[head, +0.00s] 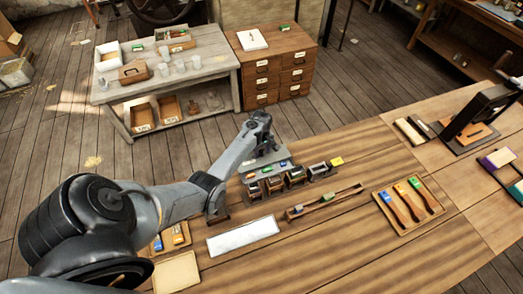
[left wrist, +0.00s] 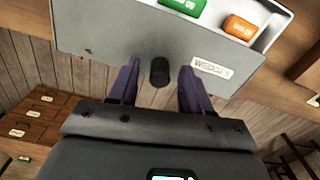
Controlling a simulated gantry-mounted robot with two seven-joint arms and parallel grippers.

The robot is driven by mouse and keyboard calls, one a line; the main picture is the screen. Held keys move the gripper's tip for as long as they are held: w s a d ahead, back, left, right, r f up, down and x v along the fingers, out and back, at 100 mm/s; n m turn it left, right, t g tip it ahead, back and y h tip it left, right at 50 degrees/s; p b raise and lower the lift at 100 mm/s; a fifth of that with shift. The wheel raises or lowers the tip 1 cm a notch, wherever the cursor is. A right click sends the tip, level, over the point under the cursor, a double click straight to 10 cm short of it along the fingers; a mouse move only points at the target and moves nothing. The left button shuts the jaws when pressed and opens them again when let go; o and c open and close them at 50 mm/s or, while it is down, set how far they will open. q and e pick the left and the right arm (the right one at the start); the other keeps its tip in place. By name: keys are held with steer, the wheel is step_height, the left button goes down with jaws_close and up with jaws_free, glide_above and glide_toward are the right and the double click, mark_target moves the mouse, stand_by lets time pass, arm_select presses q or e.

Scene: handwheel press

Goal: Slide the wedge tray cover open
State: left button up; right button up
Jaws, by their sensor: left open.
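The wedge tray (left wrist: 285,22) shows in the left wrist view as a light grey box with a "WEDGES" label. A green wedge (left wrist: 183,7) and an orange wedge (left wrist: 240,27) lie in its uncovered part. A flat grey cover panel (left wrist: 95,35) carries a short black knob (left wrist: 160,71). My left gripper (left wrist: 159,76) is open, with its dark fingers on either side of the knob; I cannot tell whether they touch it. In the head view my left gripper (head: 263,146) is at the tray's far side, above the grey tray (head: 284,152). My right gripper is out of view.
A row of small dark bins (head: 296,177) stands just in front of the tray. A white panel (head: 243,235), a tool rack (head: 325,202) and a tray of brushes (head: 409,204) lie on the wooden bench. A dark press stand (head: 480,118) is at the right.

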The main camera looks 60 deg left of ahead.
arm_select(q)
steer(key=shift+c, duration=0.2)
jaws_close()
steer(key=shift+a+f, duration=0.1)
steer(key=shift+a, duration=0.25)
steer(key=shift+w+a+b, duration=0.2)
steer(key=shift+a+b, duration=0.25)
steer(key=shift+a, duration=0.4)
steer(key=shift+d, duration=0.1)
steer(key=shift+c, duration=2)
jaws_free()
steer(key=o, duration=0.4)
